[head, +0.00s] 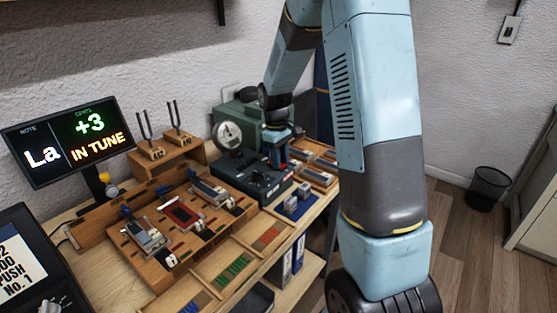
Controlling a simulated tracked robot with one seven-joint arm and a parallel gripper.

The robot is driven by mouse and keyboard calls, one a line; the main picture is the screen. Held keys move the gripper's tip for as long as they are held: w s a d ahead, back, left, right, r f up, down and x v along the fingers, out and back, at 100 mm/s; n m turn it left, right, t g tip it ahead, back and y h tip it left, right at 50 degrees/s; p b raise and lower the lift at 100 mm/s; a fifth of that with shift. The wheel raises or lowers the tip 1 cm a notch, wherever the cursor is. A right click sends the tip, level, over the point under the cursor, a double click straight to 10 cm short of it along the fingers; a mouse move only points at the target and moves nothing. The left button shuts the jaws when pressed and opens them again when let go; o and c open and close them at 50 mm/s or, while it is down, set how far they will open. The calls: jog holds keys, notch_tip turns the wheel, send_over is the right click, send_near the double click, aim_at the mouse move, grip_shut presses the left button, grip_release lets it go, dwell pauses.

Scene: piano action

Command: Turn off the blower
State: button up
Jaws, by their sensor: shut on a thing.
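The blower (238,118) is a dark green machine with a round white dial gauge (229,135), at the back of the bench. A dark control box (250,179) with small knobs on its face stands in front of it. My gripper (279,163) points down at the right end of this box. It is shut on a small part there, which the fingers mostly hide. A bit of red shows beside the fingertips. I cannot make out the switch position.
A wooden rack (188,238) with several reed pieces lies left of the box. Tuning forks (176,120) stand behind it. A display (69,139) reads "La +3 IN TUNE". Small trays (316,174) lie close right of my gripper. A bin (488,189) stands on the floor.

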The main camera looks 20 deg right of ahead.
jog(key=shift+w+a+g+h, duration=0.15)
jog(key=shift+a+g+h, duration=0.1)
jog(key=shift+g+h, duration=0.4)
jog(key=o, duration=1.1)
jog(key=shift+c, duration=0.2)
jog(key=shift+r, duration=0.1)
jog(key=v, duration=1.3)
jog(key=shift+w+r, duration=0.25)
jog(key=shift+r, duration=0.05)
jog(key=shift+d, duration=0.1)
